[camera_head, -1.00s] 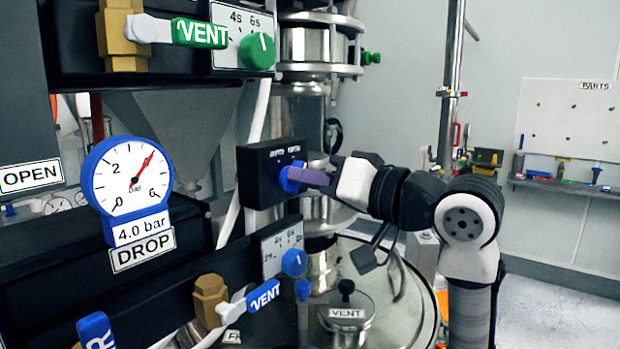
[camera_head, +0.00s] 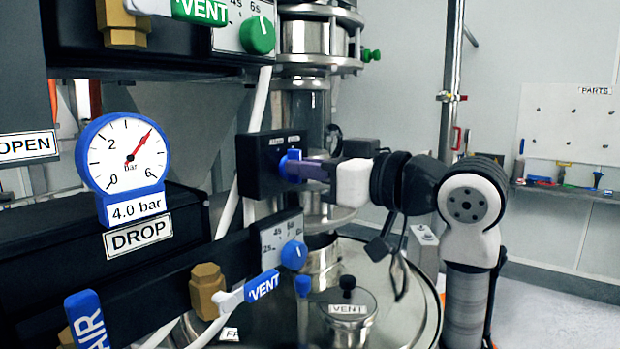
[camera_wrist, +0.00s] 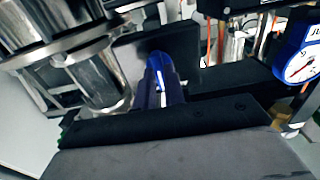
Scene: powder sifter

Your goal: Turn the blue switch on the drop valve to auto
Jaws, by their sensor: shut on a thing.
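The blue switch (camera_head: 291,160) is on the front of a black box (camera_head: 258,168) in the middle of the head view. My gripper (camera_head: 299,171), with purple fingers, comes in from the right and is shut on the switch. The fingers hide part of the knob. Small white markings (camera_head: 287,140) above the switch are too small to read surely, so its setting is unclear. In the wrist view the blue switch (camera_wrist: 157,68) lies between my fingers, with the black box (camera_wrist: 185,43) behind it.
A blue-framed gauge (camera_head: 127,160) above a DROP label (camera_head: 138,238) is at left. Below the box are a small blue dial (camera_head: 294,255) and a blue VENT lever (camera_head: 262,286). A round metal lid (camera_head: 390,310) lies under my arm. Free room is at right.

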